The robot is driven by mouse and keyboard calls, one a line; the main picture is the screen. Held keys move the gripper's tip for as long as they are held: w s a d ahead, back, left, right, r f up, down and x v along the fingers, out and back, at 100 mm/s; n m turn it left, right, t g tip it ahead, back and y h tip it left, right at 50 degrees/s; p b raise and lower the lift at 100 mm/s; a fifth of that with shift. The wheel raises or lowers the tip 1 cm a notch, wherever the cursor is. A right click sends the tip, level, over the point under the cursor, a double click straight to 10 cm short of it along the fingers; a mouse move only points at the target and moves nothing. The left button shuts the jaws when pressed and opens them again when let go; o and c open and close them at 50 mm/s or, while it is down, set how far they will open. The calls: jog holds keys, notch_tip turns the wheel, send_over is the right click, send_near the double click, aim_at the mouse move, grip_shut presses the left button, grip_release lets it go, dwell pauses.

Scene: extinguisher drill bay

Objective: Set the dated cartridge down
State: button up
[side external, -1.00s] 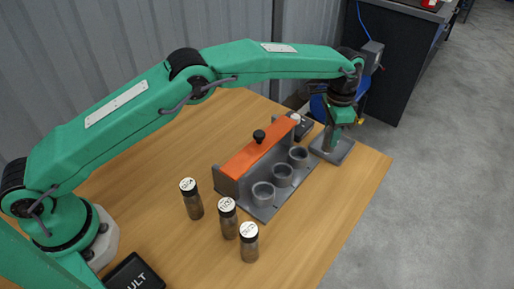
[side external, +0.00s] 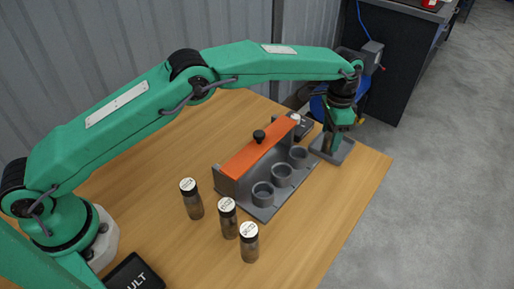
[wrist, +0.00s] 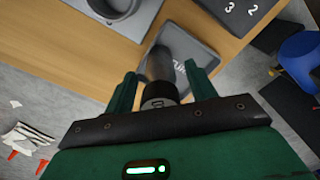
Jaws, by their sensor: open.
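A dark grey cartridge (wrist: 160,68) stands on the grey square tray (wrist: 203,50) in the wrist view, with its near end towards the camera. My gripper (wrist: 162,75) is open, with one green finger on each side of the cartridge. I cannot tell whether either finger touches it. In the side view, my gripper (side external: 331,145) is low over the same tray (side external: 345,153) at the table's right end, and its fingers largely hide the cartridge. The tray's lettering is partly covered. No date is readable.
A grey rack (side external: 228,184) with three empty cups and an orange top (side external: 255,151) stands left of the tray. Three dark cartridges with white labelled tops (side external: 188,185) stand in front. A black box (side external: 133,272) lies near my base. The table edge is close to the tray.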

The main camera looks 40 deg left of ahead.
notch_tip(320, 180, up, 12)
jog(key=shift+f, duration=0.1)
jog(key=shift+r, duration=0.55)
dwell(0.4)
dwell(0.5)
jog(key=shift+r, duration=0.1)
